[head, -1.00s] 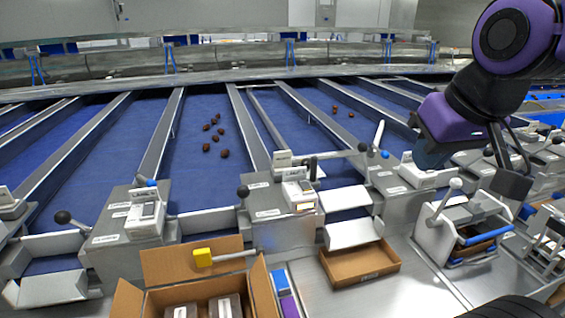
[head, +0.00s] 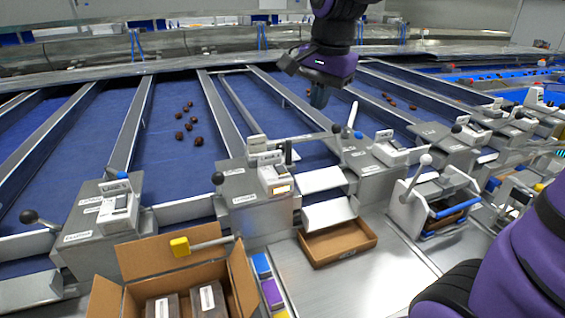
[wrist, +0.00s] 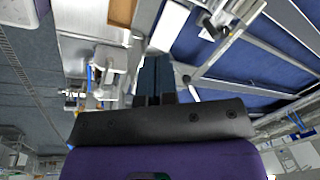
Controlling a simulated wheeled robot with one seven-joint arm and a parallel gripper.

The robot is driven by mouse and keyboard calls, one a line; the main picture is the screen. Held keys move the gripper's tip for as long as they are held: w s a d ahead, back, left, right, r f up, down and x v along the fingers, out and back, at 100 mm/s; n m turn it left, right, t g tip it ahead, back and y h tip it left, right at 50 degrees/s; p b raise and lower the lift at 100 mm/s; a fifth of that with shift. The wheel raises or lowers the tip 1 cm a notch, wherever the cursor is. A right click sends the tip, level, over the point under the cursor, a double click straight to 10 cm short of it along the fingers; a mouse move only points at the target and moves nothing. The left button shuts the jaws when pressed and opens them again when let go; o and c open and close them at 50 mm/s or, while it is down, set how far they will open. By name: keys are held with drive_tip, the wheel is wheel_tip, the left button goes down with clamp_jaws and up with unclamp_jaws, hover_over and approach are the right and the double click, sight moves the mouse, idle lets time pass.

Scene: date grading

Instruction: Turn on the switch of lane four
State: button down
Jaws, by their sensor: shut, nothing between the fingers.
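My gripper (head: 319,97) hangs over the blue lanes in the middle of the head view, pointing down, fingers together and empty. Its dark fingers (wrist: 156,77) show closed in the wrist view. Grey lane control boxes stand along the near ends of the lanes: one at left (head: 102,232), one in the middle (head: 252,195), one right of it (head: 372,170). They carry white switch units, such as the middle one (head: 276,180) with a lit display and the left one (head: 118,208). Their labels are too small to read, so I cannot tell which is lane four.
Dates (head: 198,141) lie on a lane. A white upright lever (head: 352,114) and a black-knobbed rod (head: 288,152) rise near my gripper. Steel counter (head: 340,285) is partly clear.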

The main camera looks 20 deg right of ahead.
sight(281, 167)
drive_tip(key=w+a+f+m+g, duration=0.1)
drive_tip(key=w+f+m, duration=0.2)
drive_tip(key=w, duration=0.2)
drive_tip(key=w+a+f+m+g, duration=0.1)
drive_tip(key=w+a+f+m, duration=0.1)
drive_tip(key=w, duration=0.4)
drive_tip(key=shift+a+f+m, duration=0.3)
drive_tip(key=shift+f+m, duration=0.45)
drive_tip(key=shift+m, duration=0.15)
wheel_tip(281, 167, down, 14)
drive_tip(key=shift+f, duration=0.15)
idle(0.3)
drive_tip(key=shift+w+r, duration=0.35)
drive_tip(key=shift+w, duration=0.35)
